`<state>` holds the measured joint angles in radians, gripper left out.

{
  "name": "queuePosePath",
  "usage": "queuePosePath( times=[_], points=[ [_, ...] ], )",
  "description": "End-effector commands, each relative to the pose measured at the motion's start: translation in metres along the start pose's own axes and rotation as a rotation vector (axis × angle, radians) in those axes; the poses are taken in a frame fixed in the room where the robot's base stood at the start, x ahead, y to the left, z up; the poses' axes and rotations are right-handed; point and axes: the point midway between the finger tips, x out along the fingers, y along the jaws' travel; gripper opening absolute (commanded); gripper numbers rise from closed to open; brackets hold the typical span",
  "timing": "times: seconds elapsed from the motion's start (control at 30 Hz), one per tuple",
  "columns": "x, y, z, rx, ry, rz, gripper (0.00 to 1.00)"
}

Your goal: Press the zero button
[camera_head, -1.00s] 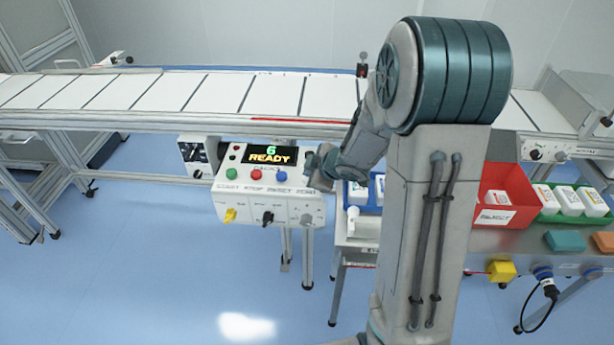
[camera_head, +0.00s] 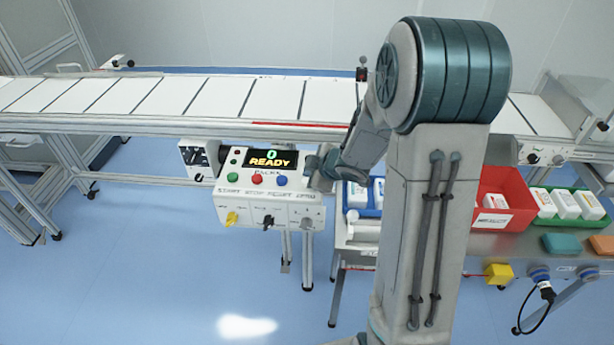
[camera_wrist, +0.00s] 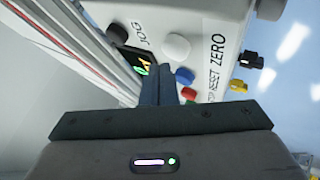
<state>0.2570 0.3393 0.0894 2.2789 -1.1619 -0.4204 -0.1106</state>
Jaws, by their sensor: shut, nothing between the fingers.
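The white control panel (camera_head: 270,209) stands in front of the conveyor. Its display (camera_head: 266,157) reads 0 and READY. The zero button is a round white button (camera_wrist: 176,46) beside the word ZERO in the wrist view; in the head view my gripper hides it. The blue button (camera_wrist: 185,75) sits beside RESET and the red button (camera_wrist: 189,95) beside STOP. My gripper (camera_wrist: 159,75) is shut and empty. Its fingertips appear close to the panel face, beside the white and blue buttons; whether they touch the panel cannot be told. It also shows at the panel's right end (camera_head: 313,166).
A black button (camera_wrist: 117,32) sits by the word JOG. The conveyor (camera_head: 190,95) runs behind the panel. To the right, a red bin (camera_head: 505,205), a green tray (camera_head: 588,214) and a blue tray (camera_head: 362,207) hold white boxes. Yellow and black knobs project from the panel's front.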

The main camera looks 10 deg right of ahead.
Motion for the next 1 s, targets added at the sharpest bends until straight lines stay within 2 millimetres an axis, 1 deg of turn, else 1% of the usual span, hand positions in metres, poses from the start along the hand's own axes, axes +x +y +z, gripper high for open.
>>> queuePosePath(
  times=[0.43,0.9,1.0],
  points=[
    [-0.004,0.004,-0.003,0.000,0.001,0.001,0.00],
    [-0.036,0.026,-0.026,0.001,0.001,0.001,0.00],
    [-0.038,0.028,-0.028,0.001,0.000,0.000,0.00]
  ],
)
